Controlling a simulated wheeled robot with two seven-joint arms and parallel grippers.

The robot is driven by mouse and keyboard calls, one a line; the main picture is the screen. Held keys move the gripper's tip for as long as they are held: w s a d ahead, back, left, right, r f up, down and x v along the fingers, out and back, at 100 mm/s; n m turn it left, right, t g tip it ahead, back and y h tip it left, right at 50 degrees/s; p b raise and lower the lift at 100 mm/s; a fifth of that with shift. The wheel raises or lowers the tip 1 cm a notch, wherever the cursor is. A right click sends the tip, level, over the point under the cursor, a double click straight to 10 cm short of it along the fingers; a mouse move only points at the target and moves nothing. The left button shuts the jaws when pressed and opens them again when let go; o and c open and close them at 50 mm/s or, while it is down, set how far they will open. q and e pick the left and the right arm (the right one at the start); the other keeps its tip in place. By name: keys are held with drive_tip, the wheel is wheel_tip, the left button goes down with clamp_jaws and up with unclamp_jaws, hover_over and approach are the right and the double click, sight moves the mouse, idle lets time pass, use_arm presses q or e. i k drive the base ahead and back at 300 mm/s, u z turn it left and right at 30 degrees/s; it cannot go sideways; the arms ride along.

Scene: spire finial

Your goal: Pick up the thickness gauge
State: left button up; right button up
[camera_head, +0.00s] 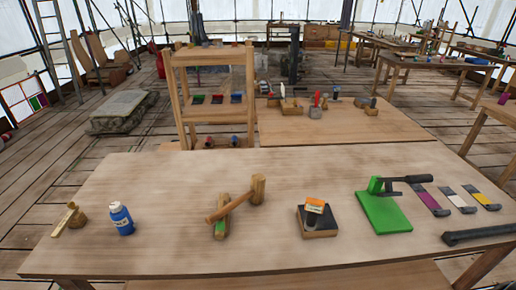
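I cannot tell for certain which thing is the thickness gauge. A green square plate (384,213) lies on the right of the near table, with a green upright block and a dark, arm-like tool (408,181) at its back edge. Several flat grey strips lie just right of it: one with a purple band (430,200), one with a white band (457,199) and one with a yellow band (482,197). Neither of my grippers is in view.
The near table (150,190) also holds a blue bottle (121,219), a small wooden piece (66,219), a wooden mallet (236,199), a dark-topped block with an orange box (316,206), and a dark bar (480,234) at the right. A wooden shelf (173,100) stands behind.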

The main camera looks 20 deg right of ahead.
sight(314, 207)
drive_tip(key=z, duration=1.2)
